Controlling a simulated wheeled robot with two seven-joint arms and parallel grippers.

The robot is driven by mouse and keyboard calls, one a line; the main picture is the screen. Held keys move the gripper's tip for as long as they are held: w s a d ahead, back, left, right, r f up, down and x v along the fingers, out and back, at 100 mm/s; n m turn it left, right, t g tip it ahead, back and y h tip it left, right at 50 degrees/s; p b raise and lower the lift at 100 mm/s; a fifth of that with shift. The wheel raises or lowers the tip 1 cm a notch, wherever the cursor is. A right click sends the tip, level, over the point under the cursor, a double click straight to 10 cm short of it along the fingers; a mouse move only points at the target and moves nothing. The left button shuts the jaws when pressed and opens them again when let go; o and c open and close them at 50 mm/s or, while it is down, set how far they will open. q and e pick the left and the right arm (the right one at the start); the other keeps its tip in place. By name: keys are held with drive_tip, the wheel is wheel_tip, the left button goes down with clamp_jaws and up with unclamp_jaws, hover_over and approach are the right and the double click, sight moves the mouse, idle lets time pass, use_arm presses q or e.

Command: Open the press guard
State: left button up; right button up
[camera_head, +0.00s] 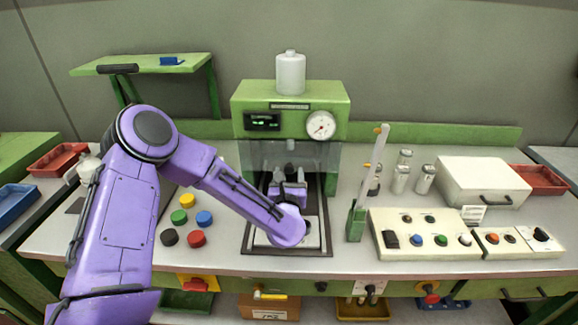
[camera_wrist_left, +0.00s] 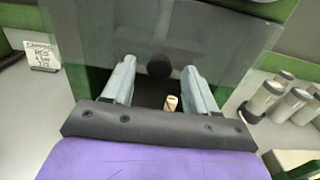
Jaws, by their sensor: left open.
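The green press (camera_head: 291,100) stands at the back middle of the bench. Its clear guard (camera_head: 256,155) hangs across the front and looks lowered; it fills much of the left wrist view (camera_wrist_left: 95,35). A dark round knob (camera_wrist_left: 159,66) sits on the guard's lower part. My left gripper (camera_head: 289,176) is in front of the press, open. In the left wrist view its two grey fingers (camera_wrist_left: 159,70) stand to either side of the knob; I cannot tell if they touch it. A small pale piece (camera_wrist_left: 171,103) shows between the fingers. My right gripper is not in view.
Right of the press stand a green holder (camera_head: 356,222) with an upright stick, metal canisters (camera_head: 401,178), a white box (camera_head: 484,180) and a control panel (camera_head: 425,242). A green shelf (camera_head: 140,64) is at back left.

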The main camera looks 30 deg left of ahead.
use_arm(q)
drive_tip(key=shift+x, duration=0.95)
clamp_jaws()
